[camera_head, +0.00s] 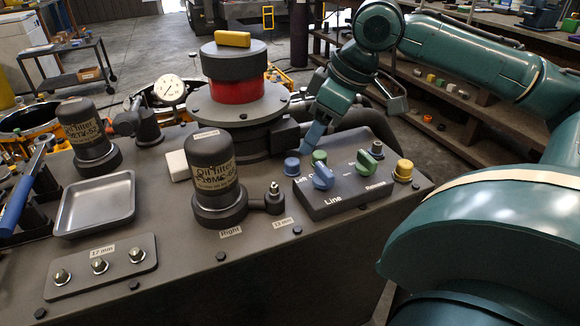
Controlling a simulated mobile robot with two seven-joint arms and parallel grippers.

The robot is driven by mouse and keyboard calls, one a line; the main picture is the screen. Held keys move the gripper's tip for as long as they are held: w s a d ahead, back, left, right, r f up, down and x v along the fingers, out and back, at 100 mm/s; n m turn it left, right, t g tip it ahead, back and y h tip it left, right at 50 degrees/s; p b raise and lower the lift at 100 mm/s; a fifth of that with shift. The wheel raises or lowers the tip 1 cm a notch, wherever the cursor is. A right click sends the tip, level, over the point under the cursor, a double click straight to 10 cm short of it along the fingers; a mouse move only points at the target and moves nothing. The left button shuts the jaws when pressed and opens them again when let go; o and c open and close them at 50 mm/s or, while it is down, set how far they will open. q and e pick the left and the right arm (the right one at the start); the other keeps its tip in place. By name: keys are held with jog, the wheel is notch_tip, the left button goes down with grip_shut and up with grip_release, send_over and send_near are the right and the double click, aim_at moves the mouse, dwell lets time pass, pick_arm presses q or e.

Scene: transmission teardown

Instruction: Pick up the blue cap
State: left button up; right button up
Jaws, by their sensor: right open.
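The blue cap (292,167) stands at the left end of the dark control box, beside the label there. My right gripper (315,137) comes down from above, its bluish fingers pointing down just above and to the right of the blue cap. It is open, with no object seen in it. The gap between fingers and cap is hard to judge from this angle. My left gripper is not in view.
The control box (345,198) carries a blue knob (323,176) and a green knob (366,161). A green cap (319,156), a yellow cap (403,170) and a dark cap (377,149) stand around it. An oil filter (214,165) and an empty metal tray (95,231) are to the left.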

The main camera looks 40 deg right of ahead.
aim_at(294, 162)
jog(key=x, duration=0.2)
jog(key=shift+w+f, duration=0.15)
jog(key=shift+f, duration=0.2)
jog(key=x, duration=0.2)
jog(key=b+x, duration=0.1)
jog(key=x, duration=0.1)
jog(key=shift+w+a+f+b, duration=0.1)
jog(key=shift+w+b, duration=0.2)
jog(key=shift+w, duration=0.15)
jog(key=shift+w+f, duration=0.1)
jog(key=shift+f, duration=0.15)
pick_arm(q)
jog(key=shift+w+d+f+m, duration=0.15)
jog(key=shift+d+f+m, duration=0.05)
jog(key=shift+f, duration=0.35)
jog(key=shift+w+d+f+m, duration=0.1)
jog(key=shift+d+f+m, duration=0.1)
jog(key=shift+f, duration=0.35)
pick_arm(e)
jog(key=c, duration=1)
